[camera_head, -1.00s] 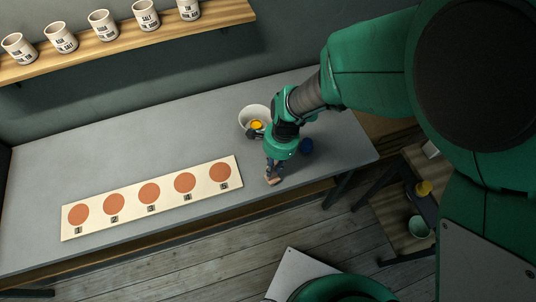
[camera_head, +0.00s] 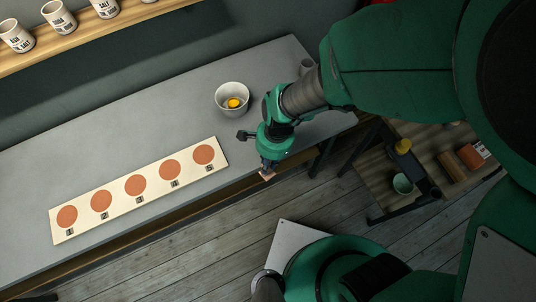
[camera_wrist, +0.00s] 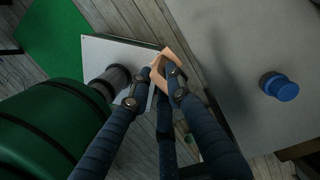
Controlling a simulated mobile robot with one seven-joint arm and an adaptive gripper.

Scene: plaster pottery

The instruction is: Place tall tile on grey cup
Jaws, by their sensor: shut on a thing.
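My gripper (camera_head: 267,171) is shut on a peach-coloured tile (camera_head: 267,176), holding it just off the front edge of the grey table.
A pale bowl (camera_head: 232,106) holds something yellow. A numbered board with orange circles (camera_head: 138,185) lies to the left. A blue round thing (camera_wrist: 282,88) shows in the wrist view. A lower wooden side table (camera_head: 383,193) carries a mint cup (camera_head: 403,184) and blocks.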

